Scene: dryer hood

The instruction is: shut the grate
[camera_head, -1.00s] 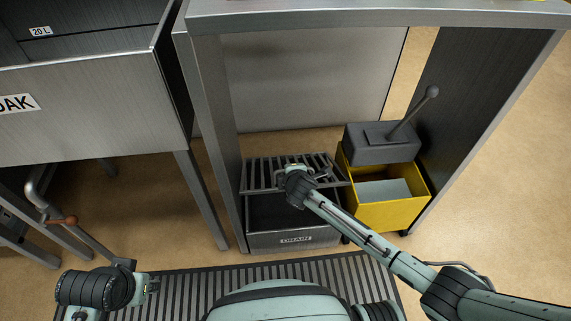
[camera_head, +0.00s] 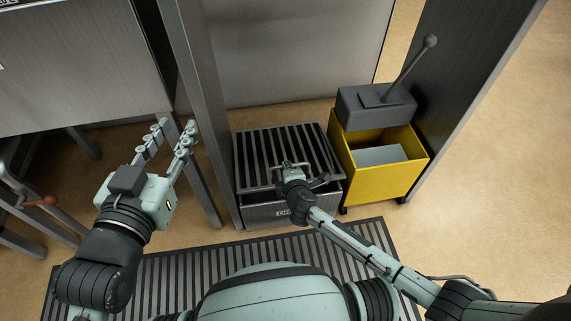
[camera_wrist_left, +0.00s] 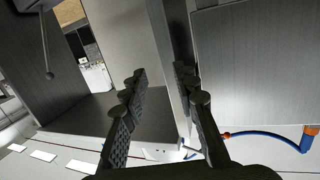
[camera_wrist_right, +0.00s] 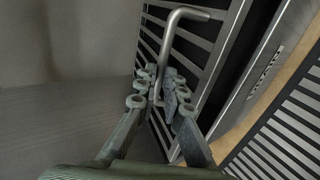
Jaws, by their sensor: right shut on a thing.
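The slatted dark grate (camera_head: 285,148) lies over the grey drain box (camera_head: 262,215) and covers most of its top. In the right wrist view a dark gap shows between the grate (camera_wrist_right: 210,55) and the box wall (camera_wrist_right: 255,75), so its front edge appears slightly raised. My right gripper (camera_head: 292,170) is at the grate's front edge. In the right wrist view it is shut on the bent metal handle (camera_wrist_right: 168,38) of the grate. My left gripper (camera_head: 174,127) is open and empty, raised to the left of the box.
A yellow bin (camera_head: 375,180) with a dark lever box (camera_head: 375,105) stands close to the right of the drain box. A metal post (camera_head: 207,120) stands at its left. A striped mat (camera_head: 200,265) lies in front, and open floor (camera_head: 490,180) is at the right.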

